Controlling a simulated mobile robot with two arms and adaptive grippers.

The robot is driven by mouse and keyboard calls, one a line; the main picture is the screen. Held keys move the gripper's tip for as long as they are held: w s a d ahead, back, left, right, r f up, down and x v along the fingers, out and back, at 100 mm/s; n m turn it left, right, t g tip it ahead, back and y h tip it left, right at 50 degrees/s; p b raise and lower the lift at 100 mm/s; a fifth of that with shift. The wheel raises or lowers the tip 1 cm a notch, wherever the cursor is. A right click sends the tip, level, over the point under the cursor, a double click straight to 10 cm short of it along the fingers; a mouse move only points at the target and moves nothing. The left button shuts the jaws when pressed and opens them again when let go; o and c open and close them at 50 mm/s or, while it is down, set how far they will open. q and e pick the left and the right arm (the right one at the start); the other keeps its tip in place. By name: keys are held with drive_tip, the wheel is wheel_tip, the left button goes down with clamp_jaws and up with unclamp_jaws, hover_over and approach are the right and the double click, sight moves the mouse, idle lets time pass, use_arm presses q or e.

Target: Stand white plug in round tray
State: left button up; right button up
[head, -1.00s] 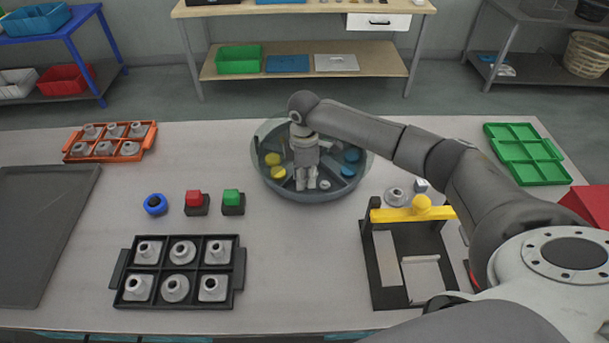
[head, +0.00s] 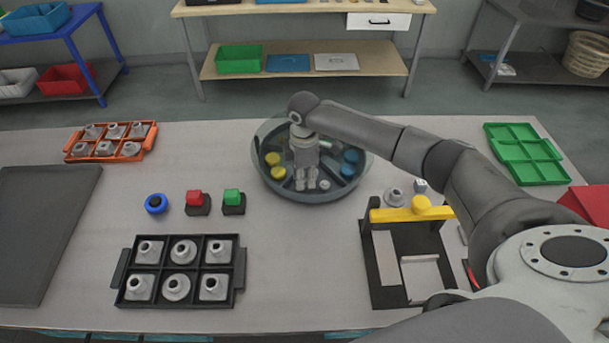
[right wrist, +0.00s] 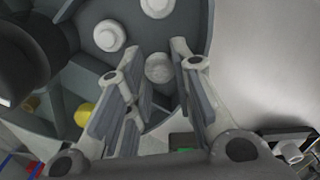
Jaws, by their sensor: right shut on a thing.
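The round tray (head: 312,198) is a grey, divided dish with a translucent rim, in the middle of the table. My right gripper (head: 306,184) points down into its front part. In the right wrist view, its fingers (right wrist: 157,62) are shut on a white plug (right wrist: 160,69) between the tips. Whether the plug touches the tray floor is hard to tell. Two more white plugs (right wrist: 110,36) (right wrist: 157,5) lie in the tray beyond the fingers. A white plug (head: 325,184) shows just right of the fingers in the head view. My left gripper is not in view.
Yellow pieces (head: 273,159) and blue pieces (head: 350,156) lie in other tray compartments. A black fixture with a yellow bar (head: 398,215) stands front right. A black rack (head: 240,270) is front left, an orange rack (head: 150,142) back left, a green tray (head: 540,172) back right.

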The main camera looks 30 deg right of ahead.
drive_tip(key=shift+s+f, duration=0.15)
drive_tip(key=shift+f, duration=0.05)
drive_tip(key=o, duration=0.8)
drive_tip(key=shift+c, duration=0.2)
drive_tip(key=shift+r, duration=0.15)
wheel_tip(320, 180, up, 12)
idle(0.5)
